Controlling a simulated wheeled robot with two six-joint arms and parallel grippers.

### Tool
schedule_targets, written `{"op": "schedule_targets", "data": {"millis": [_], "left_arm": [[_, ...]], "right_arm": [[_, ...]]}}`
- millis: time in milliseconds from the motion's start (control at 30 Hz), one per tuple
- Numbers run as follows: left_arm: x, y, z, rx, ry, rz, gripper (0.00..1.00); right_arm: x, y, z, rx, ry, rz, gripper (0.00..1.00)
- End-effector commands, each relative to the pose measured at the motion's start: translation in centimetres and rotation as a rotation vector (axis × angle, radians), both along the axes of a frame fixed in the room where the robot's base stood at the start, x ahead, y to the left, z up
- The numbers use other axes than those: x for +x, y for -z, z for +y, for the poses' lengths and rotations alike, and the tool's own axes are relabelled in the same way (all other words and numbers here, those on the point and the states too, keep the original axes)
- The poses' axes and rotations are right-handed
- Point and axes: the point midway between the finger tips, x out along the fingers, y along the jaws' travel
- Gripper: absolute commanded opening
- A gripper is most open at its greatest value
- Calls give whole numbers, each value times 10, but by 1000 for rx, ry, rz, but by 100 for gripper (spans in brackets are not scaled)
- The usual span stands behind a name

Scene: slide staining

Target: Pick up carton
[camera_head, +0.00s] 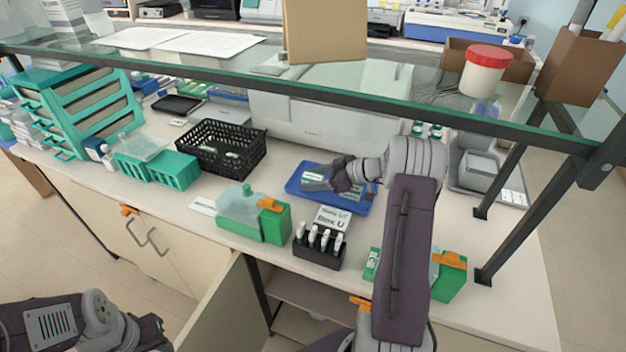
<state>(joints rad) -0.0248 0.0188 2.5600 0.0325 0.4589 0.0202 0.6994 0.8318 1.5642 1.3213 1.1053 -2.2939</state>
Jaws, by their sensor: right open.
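A blue tray (293,190) lies on the bench, with a small white and green carton (314,184) in its left part. My right gripper (333,177) reaches over the tray from the right. It is open at the carton's right side; whether its fingers touch the carton is hard to tell.
A glass shelf with a dark front rail (330,97) spans above the bench, carrying a brown box (325,32) and a red-lidded jar (484,72). A black basket (221,147), green-and-clear containers (252,217) and a black rack (318,246) stand around the tray.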

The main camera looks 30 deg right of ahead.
Motion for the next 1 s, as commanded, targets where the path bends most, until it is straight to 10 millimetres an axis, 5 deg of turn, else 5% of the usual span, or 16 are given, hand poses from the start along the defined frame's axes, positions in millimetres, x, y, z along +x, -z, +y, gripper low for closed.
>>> {"op": "schedule_targets", "data": {"millis": [267,500,1000], "left_arm": [[0,-1,0,0,0,0,36],[0,-1,0,0,0,0,36],[0,-2,0,0,0,0,36]], "right_arm": [[5,3,3,-1,2,-1,58],[4,3,3,-1,2,-1,0],[14,-15,8,-4,-2,-3,0]]}}
